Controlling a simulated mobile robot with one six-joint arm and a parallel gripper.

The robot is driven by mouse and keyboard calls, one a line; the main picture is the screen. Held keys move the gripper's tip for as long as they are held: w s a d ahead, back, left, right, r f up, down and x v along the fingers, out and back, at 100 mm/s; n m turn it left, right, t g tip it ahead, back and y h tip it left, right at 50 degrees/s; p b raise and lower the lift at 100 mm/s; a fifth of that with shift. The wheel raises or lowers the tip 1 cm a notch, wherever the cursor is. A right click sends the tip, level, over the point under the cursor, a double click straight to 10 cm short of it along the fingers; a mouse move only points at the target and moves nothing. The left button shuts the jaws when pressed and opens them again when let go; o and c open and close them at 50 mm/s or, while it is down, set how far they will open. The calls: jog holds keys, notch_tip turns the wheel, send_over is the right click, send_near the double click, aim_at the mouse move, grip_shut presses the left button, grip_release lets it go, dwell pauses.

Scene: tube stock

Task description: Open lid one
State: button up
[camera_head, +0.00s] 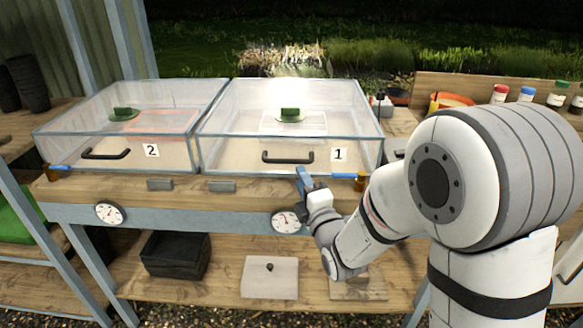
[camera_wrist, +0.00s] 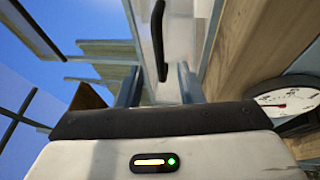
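Lid one is the clear lid (camera_head: 240,112) of the right-hand box, beside the label 1 (camera_head: 338,155). It looks shut. Its black bar handle (camera_head: 288,157) is on the front face. My gripper (camera_head: 303,176) is just below and in front of the handle's right part. In the wrist view my gripper (camera_wrist: 157,84) has its two fingers apart with nothing held. The handle (camera_wrist: 158,40) shows beyond and between the fingers there, and one end appears near the fingertips. I cannot tell whether they touch.
A second clear box with label 2 (camera_head: 151,150) and its own handle (camera_head: 106,154) stands at left. Round dials (camera_head: 286,221) and grey blocks (camera_head: 222,187) line the bench front. A black crate (camera_head: 175,255) and a pale slab (camera_head: 270,284) are on the lower shelf.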

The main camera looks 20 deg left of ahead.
aim_at(293, 163)
jog(key=x, duration=0.7)
jog(key=shift+w+a+r+p, duration=0.1)
jog(key=shift+w+a+p, duration=0.1)
jog(key=shift+p, duration=0.2)
jog(key=shift+c, duration=0.4)
grip_shut()
